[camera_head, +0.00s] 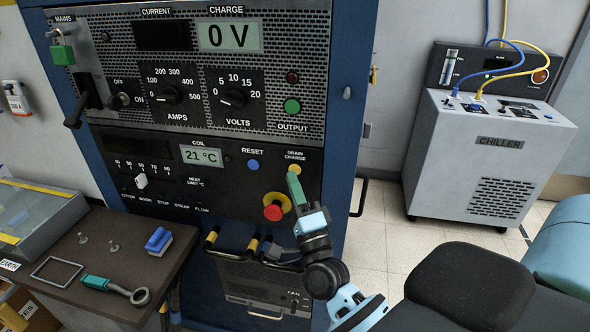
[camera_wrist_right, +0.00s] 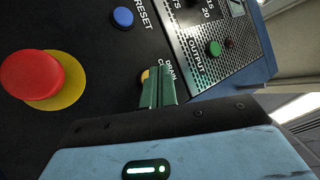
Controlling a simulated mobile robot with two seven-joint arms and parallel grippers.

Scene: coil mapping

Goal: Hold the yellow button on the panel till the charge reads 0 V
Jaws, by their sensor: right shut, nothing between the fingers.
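The panel (camera_head: 110,142) stands in front of me, and its charge display (camera_head: 229,36) reads 0 V. The yellow button (camera_head: 296,168) sits under the DRAIN CHARGE label, mostly covered by my fingertips. A sliver of it also shows in the right wrist view (camera_wrist_right: 145,76). My right gripper (camera_head: 293,178) is shut and empty, its green fingers pointing at the button. The fingertips overlap the button in both views; I cannot tell whether it is pressed in. My left gripper is not in view.
A red stop knob on a yellow disc (camera_head: 273,212) sits just below left of my right gripper. A blue reset button (camera_head: 253,165) is to the left. A side table (camera_head: 82,250) holds loose tools. A chiller (camera_head: 490,160) stands at right.

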